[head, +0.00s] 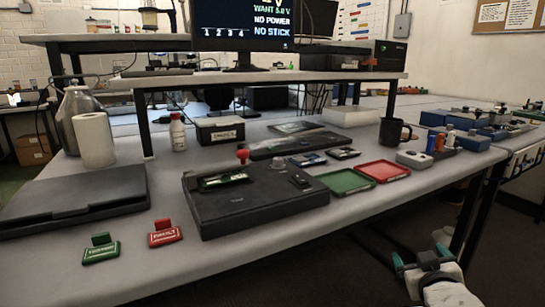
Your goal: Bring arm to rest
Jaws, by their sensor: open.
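My gripper (425,264) is at the lower right of the head view, low beside the front edge of the workbench (262,262). Its teal-tipped fingers are spread apart and nothing shows between them. It is clear of the objects on the bench. A white part of my arm (450,294) runs out of the bottom of the picture.
On the bench are a dark box (262,203), a black case (70,203), green (101,249) and red (165,234) tags, green (345,182) and red (382,171) trays, and a black mug (394,132). The monitor (243,24) stands on a raised shelf. Bench legs rise near my arm.

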